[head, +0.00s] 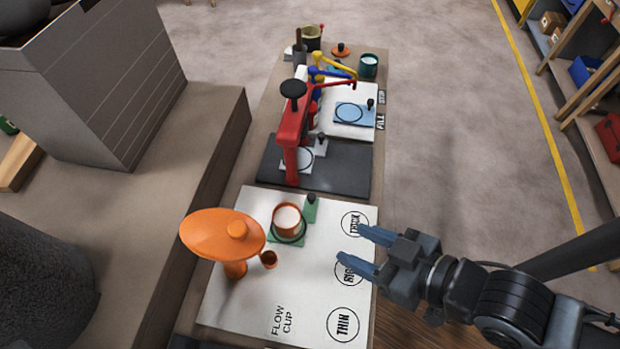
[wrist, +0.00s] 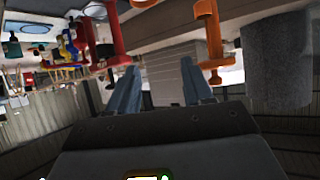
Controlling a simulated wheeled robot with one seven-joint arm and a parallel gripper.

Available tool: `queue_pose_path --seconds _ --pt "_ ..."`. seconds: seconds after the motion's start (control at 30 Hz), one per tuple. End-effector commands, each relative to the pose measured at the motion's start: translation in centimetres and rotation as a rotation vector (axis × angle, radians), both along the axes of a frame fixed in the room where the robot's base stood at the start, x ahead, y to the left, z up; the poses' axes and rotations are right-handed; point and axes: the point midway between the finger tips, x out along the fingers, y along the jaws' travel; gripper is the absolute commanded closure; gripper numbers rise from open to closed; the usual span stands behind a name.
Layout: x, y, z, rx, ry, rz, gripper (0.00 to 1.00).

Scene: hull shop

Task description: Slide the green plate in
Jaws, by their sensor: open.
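The green plate (head: 310,212) lies on the white sheet in the head view, with a dark knob at its far right corner. An orange-brown cup with white contents (head: 287,219) stands over its middle and hides part of it; a dark ring shows around the cup's foot. An orange flow-cup stand (head: 222,236) with a broad round top is left of the cup. My gripper (head: 351,243) is open and empty to the right of the plate, over the sheet's right side, fingers pointing left. The fingers also show in the wrist view (wrist: 158,88), with the orange stand (wrist: 210,45) beyond them.
The white sheet (head: 270,292) carries circles marked THICK and THIN and a partly hidden one. A red stand (head: 292,130) on a dark mat is farther back, with a light blue plate (head: 352,118) beyond. Bare floor (head: 450,150) lies to the right.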

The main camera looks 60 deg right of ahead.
Motion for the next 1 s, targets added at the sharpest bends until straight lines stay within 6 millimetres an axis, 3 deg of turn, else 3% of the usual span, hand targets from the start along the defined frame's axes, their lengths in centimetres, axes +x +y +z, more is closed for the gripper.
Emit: queue_pose_path --seconds 0.3,0.5,0.7,1.0 --pt "6.6 -1.7 -8.8 0.061 0.301 -0.093 0.50" --pt "10.9 -3.9 -12.6 0.110 0.523 -0.147 0.50" --pt "14.3 -7.0 -13.6 0.155 0.724 -0.195 0.50" --pt "17.2 -11.4 -11.9 0.214 0.957 -0.251 0.50"
